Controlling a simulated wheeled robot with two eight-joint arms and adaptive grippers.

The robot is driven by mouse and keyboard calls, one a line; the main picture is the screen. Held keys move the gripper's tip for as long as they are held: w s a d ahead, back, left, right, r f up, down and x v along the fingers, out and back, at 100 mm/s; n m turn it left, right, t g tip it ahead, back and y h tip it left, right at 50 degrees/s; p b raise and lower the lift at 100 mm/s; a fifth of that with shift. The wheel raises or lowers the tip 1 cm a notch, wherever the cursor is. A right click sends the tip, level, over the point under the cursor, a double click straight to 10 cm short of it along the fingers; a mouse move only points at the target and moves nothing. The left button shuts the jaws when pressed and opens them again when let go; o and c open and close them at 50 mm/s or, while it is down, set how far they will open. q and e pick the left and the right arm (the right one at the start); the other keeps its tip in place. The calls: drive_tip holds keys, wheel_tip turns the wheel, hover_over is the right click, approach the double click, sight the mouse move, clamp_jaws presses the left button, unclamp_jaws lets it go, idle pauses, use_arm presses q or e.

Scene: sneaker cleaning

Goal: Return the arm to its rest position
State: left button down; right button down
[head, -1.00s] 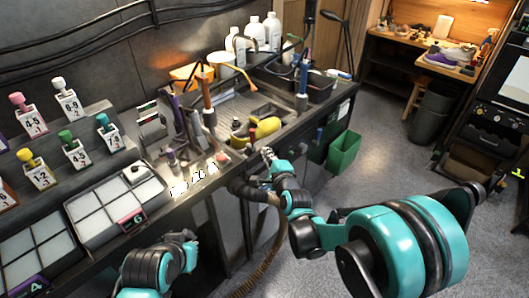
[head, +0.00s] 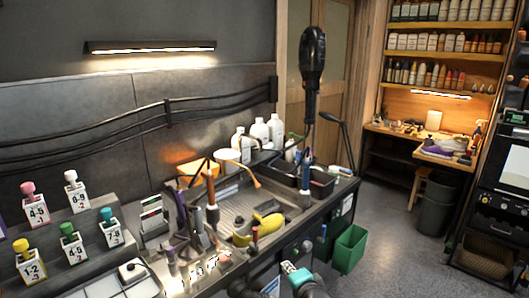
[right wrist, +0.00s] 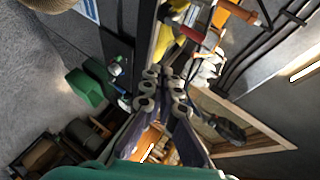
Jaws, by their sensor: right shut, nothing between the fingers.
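My right gripper (right wrist: 163,85) is shut and empty in the right wrist view, its two fingers close together. In the head view the teal end of my right arm (head: 297,275) shows at the bottom edge, in front of the workbench; its fingers are hard to make out there. A yellow, shoe-like item (head: 266,228) lies at the sink area on the bench, apart from my right arm. Yellow also shows at the top of the right wrist view (right wrist: 168,40). My left arm and gripper are out of view.
The workbench (head: 335,192) holds white bottles (head: 260,130), brushes and numbered blocks (head: 72,245). Open grey floor (head: 395,255) lies to the right.

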drive_tip(key=s+d+f+n+g+h, duration=0.1)
drive_tip(key=s+d+n+g, duration=0.1)
drive_tip(key=s, duration=0.6)
drive_tip(key=s+d+f+n+g+h, duration=0.1)
drive_tip(key=s+d+f+n, duration=0.1)
drive_tip(key=s+d+n, duration=0.3)
drive_tip(key=s+d+f+n+g+h, duration=0.1)
drive_tip(key=s+d+n, duration=0.3)
drive_tip(key=s, duration=0.7)
drive_tip(key=shift+f+n+g, duration=0.35)
drive_tip(key=shift+n+g, duration=0.25)
drive_tip(key=shift+g, duration=0.2)
drive_tip(key=shift+s, duration=0.1)
